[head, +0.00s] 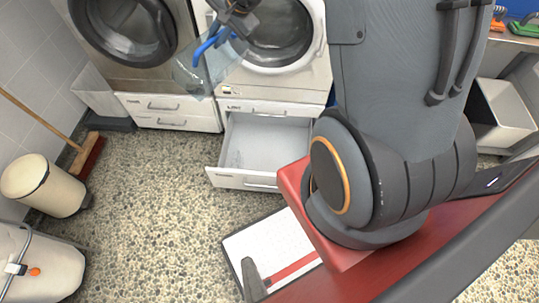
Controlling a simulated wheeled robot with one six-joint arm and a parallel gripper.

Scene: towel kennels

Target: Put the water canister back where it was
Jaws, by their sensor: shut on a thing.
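The water canister (196,76) is a see-through container with a blue handle, at the top of the head view. It hangs tilted in front of the two front-loading machines, above floor level. My gripper (229,29) is at its blue handle and shut on it. The gripper's fingertips are small and partly hidden here. An open white drawer (228,179) stands under the right machine, below and to the right of the canister.
The left machine (128,28) has a closed drawer (172,112) below it. A broom (88,154), a cream bin (43,184) and a grey-white container (40,265) stand at the left. The pebbled floor (150,220) is clear in the middle. A white bin (502,112) stands at the right.

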